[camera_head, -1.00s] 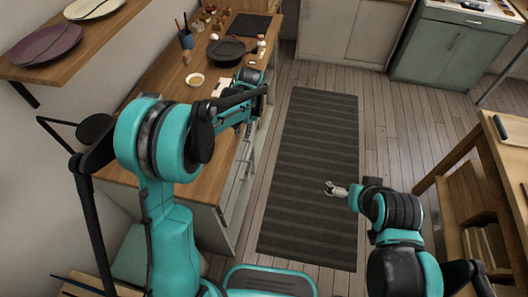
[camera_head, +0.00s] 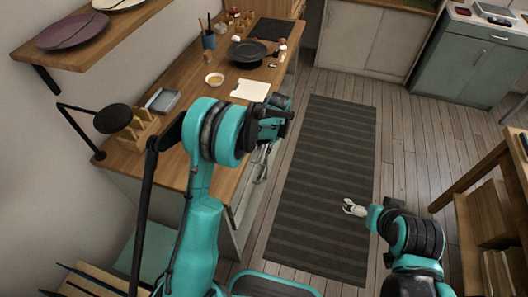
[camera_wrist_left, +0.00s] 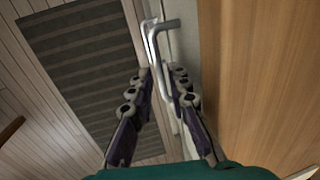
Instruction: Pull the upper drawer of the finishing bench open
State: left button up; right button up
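The finishing bench (camera_head: 178,88) has a wooden top and a pale front along the left of the mat in the head view. In the left wrist view its top (camera_wrist_left: 262,75) fills the right side, and metal bar handles (camera_wrist_left: 161,50) show on its front. My left gripper (camera_wrist_left: 160,72) is open there, its two fingers apart, with the upper handle bar between or just beyond the tips; contact cannot be told. In the head view my left arm largely hides this gripper and the drawer fronts. My right gripper (camera_head: 350,207) is open and empty above the mat.
A cream sheet (camera_head: 251,90), dark plate (camera_head: 247,52), small bowl (camera_head: 214,79) and grey tray (camera_head: 163,100) sit on the bench. A black lamp (camera_head: 113,118) stands at its left. The striped mat (camera_head: 325,150) lies clear. A wooden shelf unit (camera_head: 485,205) stands at right.

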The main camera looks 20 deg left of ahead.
pick_arm(q)
jog(key=shift+f, duration=0.35)
grip_shut()
jog(key=s+d, duration=0.1)
jog(key=d, duration=2.8)
